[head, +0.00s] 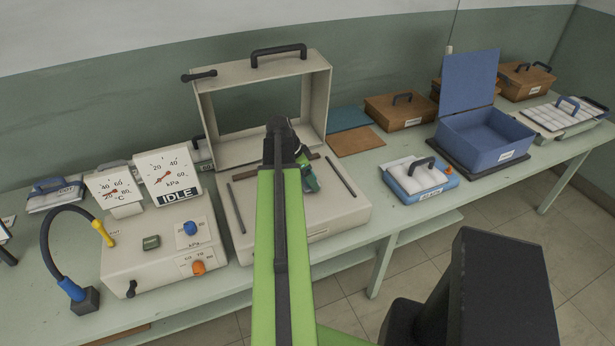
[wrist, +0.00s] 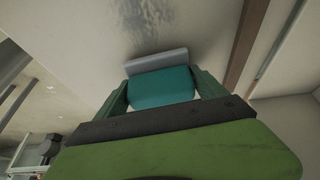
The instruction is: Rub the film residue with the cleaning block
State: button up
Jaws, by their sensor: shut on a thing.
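My gripper (head: 306,172) is over the bed of the open cream machine (head: 345,212), partly hidden behind my arm in the head view. In the wrist view my gripper (wrist: 162,84) is shut on the cleaning block (wrist: 160,88), with one green finger on each side. The block is teal with a pale grey pad (wrist: 156,61) along its far edge. The film residue (wrist: 140,22) is a dark speckled smudge on the pale surface just beyond the pad, at the top of the wrist view. I cannot tell whether the pad touches the surface.
The machine's raised lid (head: 262,72) stands behind my gripper. A control box (head: 150,262) with dials and an IDLE sign is at left. A blue-and-white pack (head: 420,180), an open blue box (head: 487,140) and brown cases (head: 400,110) are at right.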

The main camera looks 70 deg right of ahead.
jog(key=shift+r+p, duration=2.15)
jog(key=shift+r, duration=0.45)
jog(key=shift+r, duration=0.1)
notch_tip(320, 180, up, 3)
jog(key=p, duration=0.3)
